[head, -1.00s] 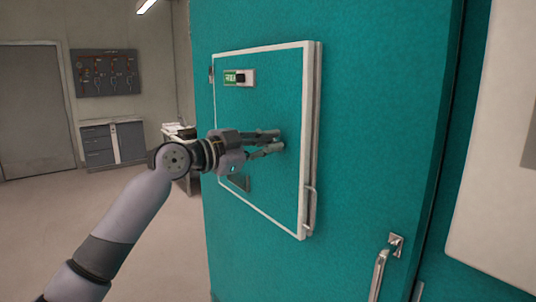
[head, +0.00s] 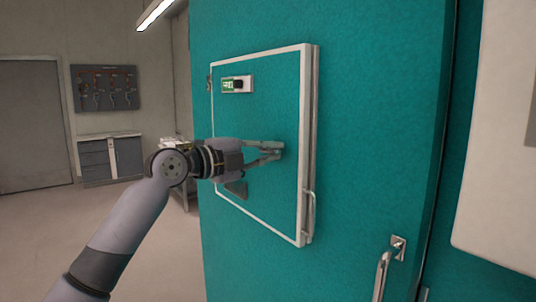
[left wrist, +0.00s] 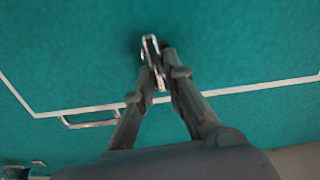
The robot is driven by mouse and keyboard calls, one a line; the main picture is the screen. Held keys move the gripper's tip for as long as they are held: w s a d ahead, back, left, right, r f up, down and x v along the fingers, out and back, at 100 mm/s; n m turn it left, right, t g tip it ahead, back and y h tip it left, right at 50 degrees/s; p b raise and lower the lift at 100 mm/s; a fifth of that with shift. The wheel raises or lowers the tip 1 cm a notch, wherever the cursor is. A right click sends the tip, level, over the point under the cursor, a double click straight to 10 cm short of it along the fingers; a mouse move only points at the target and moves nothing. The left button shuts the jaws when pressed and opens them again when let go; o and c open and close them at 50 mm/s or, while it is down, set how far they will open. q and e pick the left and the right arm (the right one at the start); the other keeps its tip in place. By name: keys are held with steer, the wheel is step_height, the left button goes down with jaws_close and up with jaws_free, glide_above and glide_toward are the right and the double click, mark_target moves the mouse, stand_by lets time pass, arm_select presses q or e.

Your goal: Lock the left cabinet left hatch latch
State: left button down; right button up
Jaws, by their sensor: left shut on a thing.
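The hatch (head: 268,98) is a teal panel with a white frame on the teal cabinet (head: 375,110). In the left wrist view a small metal loop, the latch (left wrist: 152,52), stands on the hatch face. My left gripper (head: 277,149) reaches in from the left, with its fingertips at the hatch face near the right edge. In the left wrist view my left gripper (left wrist: 157,74) is shut on the latch, which shows beyond the fingertips. The fingers hide the latch in the head view. My right gripper is not in view.
A bar handle (head: 311,212) is on the hatch's right edge. A larger door handle (head: 383,268) is at lower right. A small green display (head: 236,85) is at the hatch's upper left. Behind, at left, are a grey drawer unit (head: 112,158) and open floor.

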arm_select(q)
steer(key=shift+f+m, duration=0.15)
steer(key=shift+m, duration=0.35)
steer(key=c, duration=1.6)
jaws_free()
steer(key=shift+c, duration=0.2)
steer(key=v, duration=1.2)
